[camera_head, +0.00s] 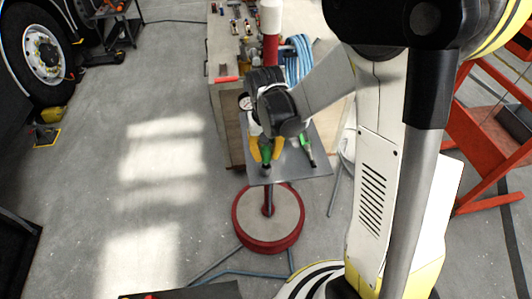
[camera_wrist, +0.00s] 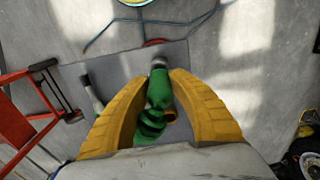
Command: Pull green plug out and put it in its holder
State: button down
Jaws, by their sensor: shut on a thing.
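The green plug (camera_wrist: 156,92) is between the yellow fingers of my gripper (camera_wrist: 160,82) in the wrist view, with its grey end pointing away. My gripper is shut on it. In the head view the green plug (camera_head: 266,156) shows between the yellow fingers of my gripper (camera_head: 264,149), over a grey plate (camera_head: 290,173). A second green-and-silver fitting (camera_head: 307,146) is to the right at the plate. I cannot tell which part is the holder, or whether the plug is free of its seat.
A round stand base with a red rim (camera_head: 269,225) is on the floor below the plate. A workbench (camera_head: 222,110) with tools and a coiled blue hose (camera_head: 299,58) stands behind. A red frame (camera_head: 490,140) is at the right.

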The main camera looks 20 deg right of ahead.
jog(key=shift+f+b, duration=1.6)
jog(key=c, duration=1.1)
grip_release()
jog(key=shift+c, duration=0.2)
notch_tip(320, 180, up, 12)
jog(key=shift+r, duration=0.1)
jog(key=s+f+n+t+b, duration=0.2)
jog(key=s+f+t+b, duration=0.5)
jog(key=b, duration=0.8)
jog(key=s+f, duration=0.3)
jog(key=s, duration=0.2)
jog(key=shift+f+b, duration=0.4)
